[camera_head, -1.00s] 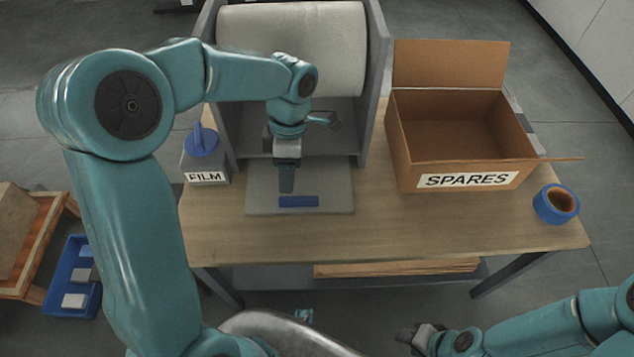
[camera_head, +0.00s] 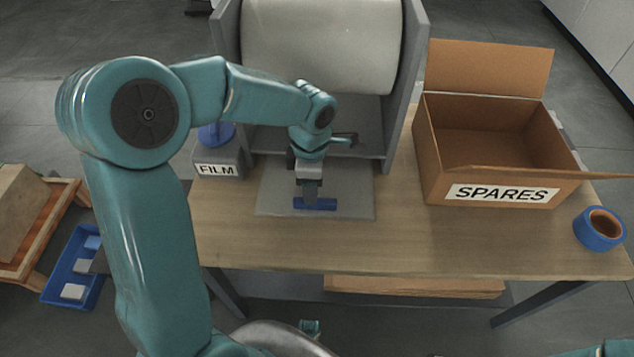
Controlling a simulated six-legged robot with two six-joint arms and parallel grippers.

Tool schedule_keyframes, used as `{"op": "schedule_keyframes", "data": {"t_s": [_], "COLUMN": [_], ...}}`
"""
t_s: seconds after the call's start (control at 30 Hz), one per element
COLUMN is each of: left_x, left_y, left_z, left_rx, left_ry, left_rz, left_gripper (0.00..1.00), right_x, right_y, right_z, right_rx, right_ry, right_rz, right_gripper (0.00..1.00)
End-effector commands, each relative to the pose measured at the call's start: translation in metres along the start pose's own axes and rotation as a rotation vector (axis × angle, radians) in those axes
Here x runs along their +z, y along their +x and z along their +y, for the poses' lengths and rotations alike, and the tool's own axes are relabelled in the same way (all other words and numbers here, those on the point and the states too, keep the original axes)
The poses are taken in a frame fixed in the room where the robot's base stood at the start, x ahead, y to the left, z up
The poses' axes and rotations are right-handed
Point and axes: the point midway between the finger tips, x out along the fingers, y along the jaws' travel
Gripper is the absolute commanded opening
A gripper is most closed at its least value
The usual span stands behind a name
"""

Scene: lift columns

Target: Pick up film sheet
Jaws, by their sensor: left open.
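A flat grey sheet (camera_head: 350,200) lies on the wooden table in front of the roll dispenser; it appears to be the film sheet. A short blue strip (camera_head: 328,204) lies near its front edge. My left gripper (camera_head: 312,199) points down over the sheet, with its fingers at the blue strip and covering part of it. It is open; I cannot tell whether the fingers touch the strip. Only a piece of my right arm shows at the bottom right corner, and its gripper is out of view.
A grey dispenser (camera_head: 410,120) holds a large white roll (camera_head: 320,45) behind the sheet. A grey block labelled FILM (camera_head: 218,168) stands left. An open SPARES box (camera_head: 500,193) and blue tape roll (camera_head: 600,230) stand right. The table's front (camera_head: 400,250) is clear.

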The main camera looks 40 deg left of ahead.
Motion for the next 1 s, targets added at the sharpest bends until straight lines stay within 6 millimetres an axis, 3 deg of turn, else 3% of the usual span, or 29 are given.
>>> {"op": "schedule_keyframes", "data": {"t_s": [0.4,0.7,0.83,0.87,1.0], "left_x": [0.007,0.007,0.007,0.007,0.007], "left_y": [0.052,0.057,0.057,0.057,0.056], "left_z": [-0.001,-0.001,-0.001,-0.001,-0.001], "left_rx": [-0.002,0.0,0.0,0.0,0.0], "left_ry": [0.0,0.001,0.001,0.001,0.001], "left_rz": [0.001,0.0,0.0,0.0,0.0], "left_gripper": [0.49,0.49,0.07,0.0,0.0], "right_x": [0.0,0.0,0.0,0.0,0.0], "right_y": [0.011,0.011,0.011,0.011,0.011], "right_z": [0.004,0.004,0.004,0.004,0.004], "right_rx": [0.0,0.0,0.0,0.0,0.0], "right_ry": [0.0,0.0,0.0,0.0,0.0], "right_rz": [0.0,0.0,0.0,0.0,0.0], "right_gripper": [0.43,0.43,0.43,0.43,0.43]}}
